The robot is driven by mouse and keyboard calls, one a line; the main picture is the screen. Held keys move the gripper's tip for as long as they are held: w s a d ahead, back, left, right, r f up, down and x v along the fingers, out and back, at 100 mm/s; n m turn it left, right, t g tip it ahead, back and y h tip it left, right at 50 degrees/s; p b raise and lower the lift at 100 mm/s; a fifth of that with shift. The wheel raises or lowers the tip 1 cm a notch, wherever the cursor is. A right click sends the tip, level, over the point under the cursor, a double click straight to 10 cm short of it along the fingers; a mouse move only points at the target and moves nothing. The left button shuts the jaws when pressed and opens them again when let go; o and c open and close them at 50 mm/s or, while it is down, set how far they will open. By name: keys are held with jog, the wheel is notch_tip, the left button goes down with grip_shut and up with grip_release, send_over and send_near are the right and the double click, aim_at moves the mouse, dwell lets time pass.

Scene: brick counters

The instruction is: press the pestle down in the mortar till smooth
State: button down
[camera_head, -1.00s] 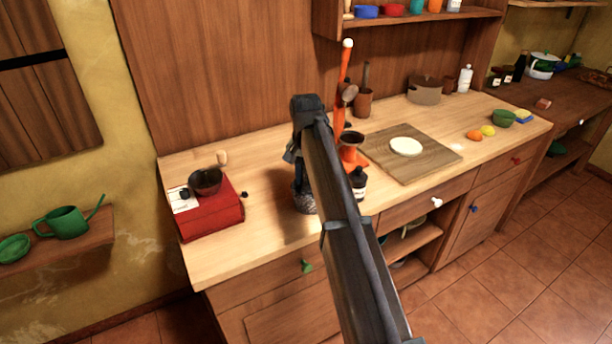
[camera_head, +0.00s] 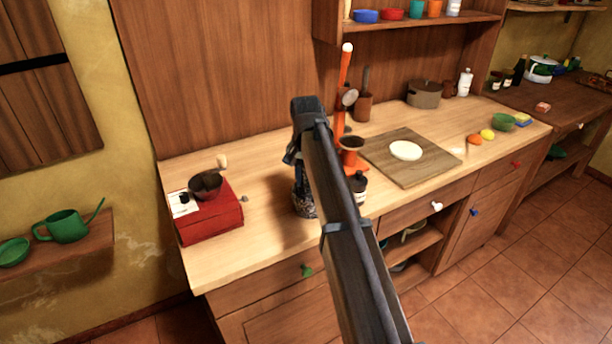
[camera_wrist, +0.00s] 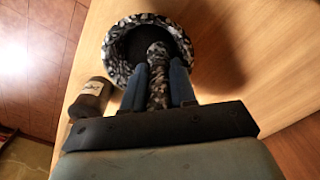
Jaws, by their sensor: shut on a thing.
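The speckled black-and-white mortar (camera_wrist: 118,66) stands on the wooden counter, near its front edge. In the head view the mortar (camera_head: 304,207) is mostly hidden behind my arm. The speckled pestle (camera_wrist: 158,62) has its far end inside the dark bowl of the mortar. My gripper (camera_wrist: 158,84) is shut on the pestle, with one blue finger on each side of it. In the head view my gripper (camera_head: 298,160) is above the mortar, largely covered by my arm. The contents of the mortar are too dark to make out.
A dark bottle (camera_wrist: 91,97) stands close beside the mortar. An orange stand (camera_head: 343,95) is behind my arm. A red box (camera_head: 210,218) with a dark bowl (camera_head: 205,185) is to the left, and a wooden board (camera_head: 430,165) with a white disc (camera_head: 405,151) to the right. Counter between box and mortar is clear.

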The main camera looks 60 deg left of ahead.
jog(key=shift+f, duration=0.4)
jog(key=shift+r, duration=0.1)
jog(key=shift+r, duration=0.95)
jog(key=shift+r, duration=3.05)
